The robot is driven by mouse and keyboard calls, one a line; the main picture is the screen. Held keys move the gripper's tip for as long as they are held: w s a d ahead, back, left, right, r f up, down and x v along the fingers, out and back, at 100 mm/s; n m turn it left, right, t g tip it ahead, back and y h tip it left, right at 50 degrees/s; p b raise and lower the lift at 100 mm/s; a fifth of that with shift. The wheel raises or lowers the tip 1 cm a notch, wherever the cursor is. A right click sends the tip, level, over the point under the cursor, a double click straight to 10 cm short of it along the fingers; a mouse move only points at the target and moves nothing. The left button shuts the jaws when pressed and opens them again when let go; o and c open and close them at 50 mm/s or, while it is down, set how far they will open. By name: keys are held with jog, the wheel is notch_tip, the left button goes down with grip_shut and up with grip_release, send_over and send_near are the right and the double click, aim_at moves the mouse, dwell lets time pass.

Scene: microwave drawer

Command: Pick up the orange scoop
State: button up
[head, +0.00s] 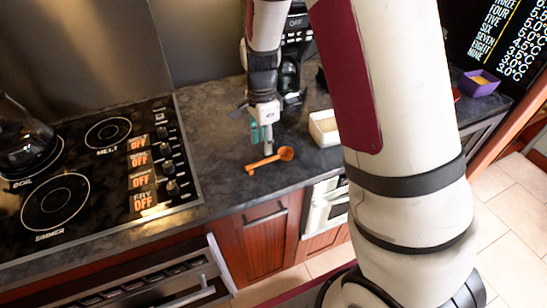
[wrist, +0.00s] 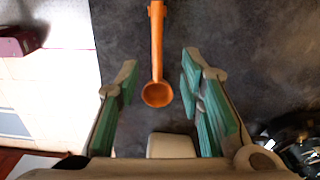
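The orange scoop (head: 270,159) lies flat on the dark countertop near its front edge, bowl to the right and handle to the left in the head view. In the wrist view the scoop (wrist: 157,60) runs down from the top edge, with its bowl between my fingers. My gripper (head: 264,140) points down just above and behind the scoop in the head view. In the wrist view my gripper (wrist: 158,84) is open, with a green-padded finger on each side of the scoop and a gap on both sides. Nothing is held.
A cooktop (head: 90,165) with dials lies to the left, with a kettle (head: 22,140) on it. A white container (head: 325,128) stands right of my gripper, and a coffee machine (head: 290,70) stands behind. The counter left of the scoop is clear.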

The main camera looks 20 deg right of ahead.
aim_at(264, 160)
jog(key=shift+s+a+f+p, duration=0.1)
jog(key=shift+f+p, duration=0.2)
jog(key=shift+f, duration=1.55)
jog(key=shift+s+f+p, duration=0.1)
jog(key=shift+f+p, duration=0.2)
jog(key=shift+f, duration=1.5)
grip_shut()
